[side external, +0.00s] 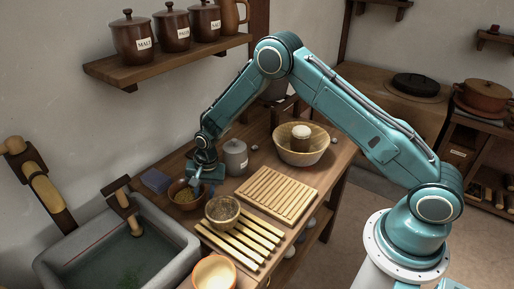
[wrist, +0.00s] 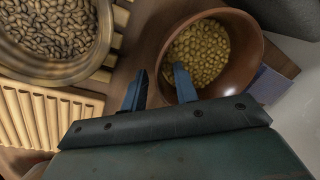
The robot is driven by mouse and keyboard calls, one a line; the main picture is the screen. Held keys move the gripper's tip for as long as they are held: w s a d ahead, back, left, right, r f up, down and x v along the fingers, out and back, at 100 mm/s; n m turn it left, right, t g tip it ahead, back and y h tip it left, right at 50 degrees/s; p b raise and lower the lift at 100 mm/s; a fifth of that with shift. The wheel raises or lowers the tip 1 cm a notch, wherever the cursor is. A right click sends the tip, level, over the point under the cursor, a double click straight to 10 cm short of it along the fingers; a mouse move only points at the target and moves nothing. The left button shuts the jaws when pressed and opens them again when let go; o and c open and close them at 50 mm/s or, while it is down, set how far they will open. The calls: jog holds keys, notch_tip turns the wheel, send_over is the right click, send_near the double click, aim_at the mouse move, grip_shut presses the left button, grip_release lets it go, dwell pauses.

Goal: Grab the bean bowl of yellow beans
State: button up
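The bean bowl (wrist: 247,58) is a round reddish-brown bowl with yellow beans (wrist: 198,50) in it, in the upper right of the wrist view. In the side view the same bowl (side external: 184,205) stands on the wooden table, left of centre. My gripper (wrist: 160,80) is open, with a clear gap between its fingers. The right finger overlaps the bowl's inside and the left finger lies outside its near-left rim, so they appear to straddle the rim. I cannot tell whether either finger touches the bowl.
A bowl of brown beans (wrist: 92,62) sits on a slatted rack (side external: 238,242) close by. A grey lidded jar (side external: 235,160) and a blue block (side external: 155,181) are near the bean bowl. A stone basin (side external: 170,240) is at front left. A slatted board (side external: 277,193) lies to the right.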

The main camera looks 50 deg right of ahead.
grip_shut()
jog(key=shift+r, duration=0.25)
notch_tip(320, 180, up, 20)
jog(key=shift+f, duration=0.15)
dwell(0.7)
dwell(0.4)
